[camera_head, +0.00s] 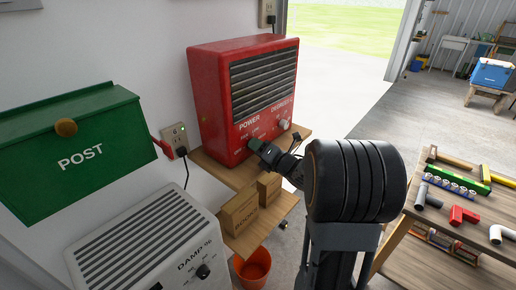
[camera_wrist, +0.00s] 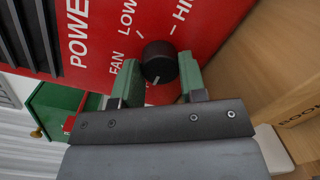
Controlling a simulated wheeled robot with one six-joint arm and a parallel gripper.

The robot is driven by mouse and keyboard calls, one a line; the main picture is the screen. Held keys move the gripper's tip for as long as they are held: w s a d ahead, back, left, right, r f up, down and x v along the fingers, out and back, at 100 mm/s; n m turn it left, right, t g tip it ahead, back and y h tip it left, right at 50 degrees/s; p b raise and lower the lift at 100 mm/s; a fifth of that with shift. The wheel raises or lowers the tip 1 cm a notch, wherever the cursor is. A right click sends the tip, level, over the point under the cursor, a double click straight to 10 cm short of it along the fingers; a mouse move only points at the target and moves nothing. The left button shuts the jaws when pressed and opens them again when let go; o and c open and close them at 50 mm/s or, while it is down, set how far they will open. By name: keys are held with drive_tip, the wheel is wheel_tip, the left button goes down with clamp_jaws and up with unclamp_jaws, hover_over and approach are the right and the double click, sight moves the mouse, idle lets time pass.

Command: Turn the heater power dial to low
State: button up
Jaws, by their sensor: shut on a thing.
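The red heater (camera_head: 208,95) stands on a wooden shelf, its front labelled POWER and DEGREES C. In the wrist view, the black power dial (camera_wrist: 158,58) sits between my two green fingertips, with the FAN, LOW and HIGH labels around it on the red panel (camera_wrist: 95,50). A pale mark shows on the dial's near, lower side, pointing away from LOW. My gripper (camera_wrist: 160,72) is shut on the dial; in the head view, my gripper (camera_head: 258,149) reaches the heater's lower front and hides the dial. A white degrees knob (camera_head: 284,125) is to its right.
Cardboard boxes (camera_head: 240,210) stand on the shelf just below my gripper. A white damp heater-like box (camera_head: 150,240) and a green POST box (camera_head: 80,150) are at left. An orange bucket (camera_head: 253,268) is below. A tool-covered workbench (camera_head: 455,240) is at right.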

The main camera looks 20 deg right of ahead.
drive_tip(key=c, duration=0.3)
drive_tip(key=shift+m, duration=0.3)
drive_tip(key=m, duration=0.4)
drive_tip(key=shift+r+m+g, duration=0.1)
drive_tip(key=shift+m+g, duration=0.2)
drive_tip(key=shift+m, duration=0.1)
drive_tip(key=m+p, duration=0.1)
drive_tip(key=m, duration=0.2)
drive_tip(key=m+p, duration=0.1)
drive_tip(key=m, duration=0.1)
drive_tip(key=shift+r+m+g+y, duration=0.15)
drive_tip(key=shift+m+g+y, duration=0.15)
drive_tip(key=shift+m, duration=0.1)
drive_tip(key=m+p, duration=0.2)
drive_tip(key=m, duration=0.1)
drive_tip(key=m+p, duration=0.2)
drive_tip(key=shift+d+m+g+y, duration=0.1)
drive_tip(key=shift+m+g+y, duration=0.2)
drive_tip(key=shift+m, duration=0.1)
drive_tip(key=m+p, duration=0.3)
drive_tip(key=m, duration=0.2)
drive_tip(key=shift+y+p, duration=0.4)
